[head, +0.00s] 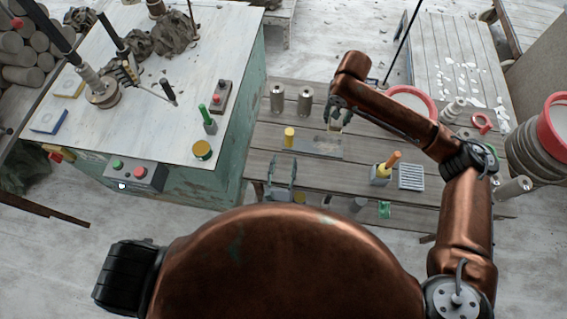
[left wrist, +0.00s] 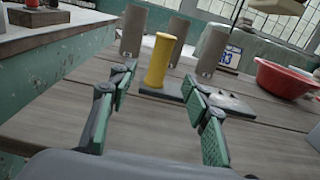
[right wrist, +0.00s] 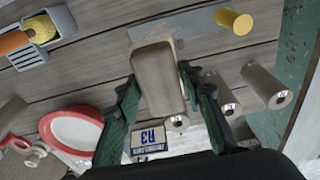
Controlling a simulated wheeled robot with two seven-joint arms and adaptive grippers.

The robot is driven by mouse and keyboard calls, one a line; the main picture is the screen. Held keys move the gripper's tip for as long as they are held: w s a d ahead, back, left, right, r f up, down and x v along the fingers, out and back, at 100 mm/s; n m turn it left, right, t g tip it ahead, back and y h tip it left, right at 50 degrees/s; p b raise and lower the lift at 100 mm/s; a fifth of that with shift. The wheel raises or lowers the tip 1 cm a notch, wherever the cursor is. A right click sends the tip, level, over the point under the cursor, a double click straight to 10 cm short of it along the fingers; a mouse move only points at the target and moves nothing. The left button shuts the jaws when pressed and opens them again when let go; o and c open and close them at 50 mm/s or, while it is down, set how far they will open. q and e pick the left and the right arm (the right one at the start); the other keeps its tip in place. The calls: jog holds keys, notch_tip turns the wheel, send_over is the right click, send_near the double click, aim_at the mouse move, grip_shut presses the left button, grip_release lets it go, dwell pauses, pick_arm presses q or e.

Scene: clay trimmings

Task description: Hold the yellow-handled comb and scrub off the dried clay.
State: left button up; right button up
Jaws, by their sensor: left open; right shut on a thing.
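The yellow-handled comb stands on the wooden table, its yellow handle (head: 289,137) upright at the left end of a flat grey plate (head: 306,145). A brownish patch, perhaps dried clay, shows on the plate. The handle (left wrist: 161,62) also shows in the left wrist view. My left gripper (head: 281,168) is open and empty in front of the handle, which lies between and beyond its fingers in the left wrist view. My right gripper (head: 341,113) is shut on a beige block (right wrist: 158,80) with a pale end, over the plate.
To the right are a holder with an orange handle (head: 392,160), a slatted grey tray (head: 411,178) and a red-rimmed basin (head: 430,101). A green workbench (head: 232,100) stands left.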

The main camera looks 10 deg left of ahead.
aim_at(289, 140)
pick_arm(q)
jog(key=w, duration=1.2)
jog(key=shift+d, duration=0.1)
grip_shut()
dwell(0.4)
